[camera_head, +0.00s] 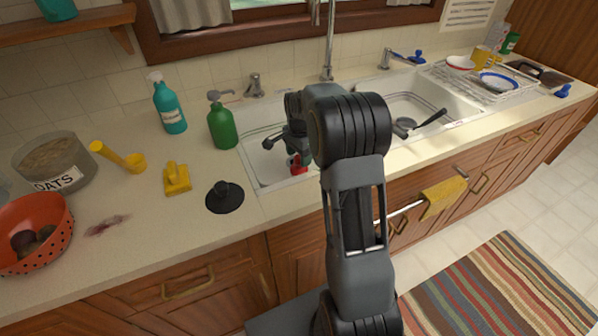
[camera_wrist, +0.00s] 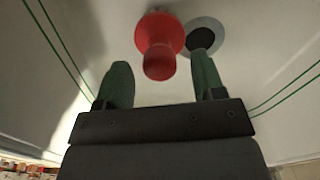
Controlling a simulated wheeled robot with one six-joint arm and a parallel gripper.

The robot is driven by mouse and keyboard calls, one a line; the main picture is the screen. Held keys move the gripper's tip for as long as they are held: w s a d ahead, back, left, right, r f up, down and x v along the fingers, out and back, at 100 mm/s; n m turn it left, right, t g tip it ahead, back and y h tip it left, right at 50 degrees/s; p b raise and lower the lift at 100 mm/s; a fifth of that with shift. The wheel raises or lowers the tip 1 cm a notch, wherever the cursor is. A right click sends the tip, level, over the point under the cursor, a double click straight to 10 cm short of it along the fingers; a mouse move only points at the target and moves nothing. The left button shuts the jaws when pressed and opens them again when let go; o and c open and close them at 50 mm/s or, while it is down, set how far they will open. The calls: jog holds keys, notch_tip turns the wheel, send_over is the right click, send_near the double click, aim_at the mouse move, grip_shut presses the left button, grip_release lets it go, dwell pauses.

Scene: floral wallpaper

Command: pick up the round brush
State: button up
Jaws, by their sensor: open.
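A red round thing with a knob-like handle, which looks like the round brush (camera_wrist: 158,32), sits in the left sink basin. In the head view it shows as a small red patch (camera_head: 299,168), partly hidden by my arm and gripper. My gripper (camera_head: 297,153) reaches down into that basin. In the wrist view my gripper (camera_wrist: 161,62) is open, its two dark green fingers apart. The red handle lies ahead and between the fingertips, with a visible gap on both sides. I cannot tell whether the fingertips have passed the handle in depth.
A dark drain (camera_wrist: 203,38) lies right beside the red thing. The basin walls surround my gripper. A green soap bottle (camera_head: 222,126), a black round stopper-like piece (camera_head: 225,197) and a yellow handled piece (camera_head: 176,179) stand left of the sink. The right basin (camera_head: 408,102) holds a dark-handled utensil.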

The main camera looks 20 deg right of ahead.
jog(key=shift+f, duration=1.45)
jog(key=shift+c, duration=0.4)
jog(key=c, duration=1)
jog(key=shift+o, duration=0.2)
notch_tip(320, 180, up, 10)
jog(key=shift+r+p, duration=0.1)
jog(key=shift+p, duration=0.3)
